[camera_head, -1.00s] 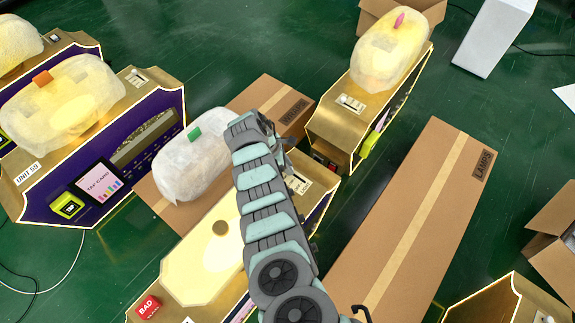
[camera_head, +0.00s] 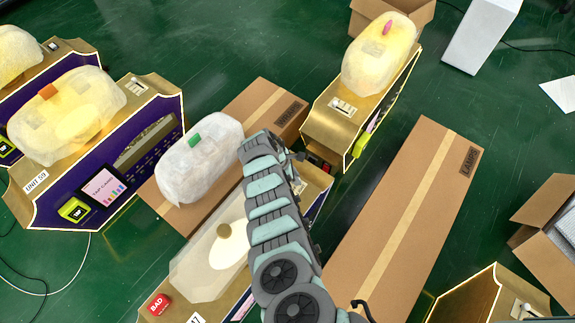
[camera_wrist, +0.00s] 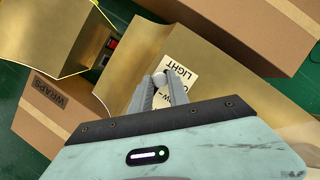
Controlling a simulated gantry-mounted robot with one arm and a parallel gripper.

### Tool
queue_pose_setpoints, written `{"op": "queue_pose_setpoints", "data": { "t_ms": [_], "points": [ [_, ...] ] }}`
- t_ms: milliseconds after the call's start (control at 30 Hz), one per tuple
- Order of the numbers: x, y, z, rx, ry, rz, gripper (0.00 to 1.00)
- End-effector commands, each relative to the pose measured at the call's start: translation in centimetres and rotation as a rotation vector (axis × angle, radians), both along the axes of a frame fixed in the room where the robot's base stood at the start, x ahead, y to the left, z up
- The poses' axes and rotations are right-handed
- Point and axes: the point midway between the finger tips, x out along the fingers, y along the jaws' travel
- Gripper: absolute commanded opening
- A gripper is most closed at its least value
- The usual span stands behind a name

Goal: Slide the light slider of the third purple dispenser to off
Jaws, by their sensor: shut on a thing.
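In the wrist view my gripper (camera_wrist: 158,85) is shut on a small pale slider knob (camera_wrist: 160,78) on a gold panel (camera_wrist: 215,85). The knob is beside a white label (camera_wrist: 178,72) reading LIGHT. My arm covers part of the dispenser and hides my fingertips there.
A purple dispenser (camera_head: 150,145) with a lit dome stands at left. A gold dispenser (camera_head: 335,125) with a lit dome stands behind. A white wrapped dome (camera_head: 197,165) sits on the WRAPS box (camera_head: 265,105). A long LAMPS box (camera_head: 400,215) lies at right.

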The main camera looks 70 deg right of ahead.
Motion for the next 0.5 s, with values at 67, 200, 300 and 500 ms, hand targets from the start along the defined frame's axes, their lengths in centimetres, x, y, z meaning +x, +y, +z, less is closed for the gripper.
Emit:
{"op": "queue_pose_setpoints", "data": {
  "t_ms": [67,200,300,500],
  "points": [
    [-0.88,0.19,0.58,0.0,0.002,-0.002,0.0],
    [-1.38,0.31,0.14,0.001,0.003,-0.003,0.0],
    [-1.38,0.26,0.04,0.0,0.002,-0.003,0.0],
    [-1.42,0.24,0.07,0.0,0.004,-0.003,0.27]
  ]
}}
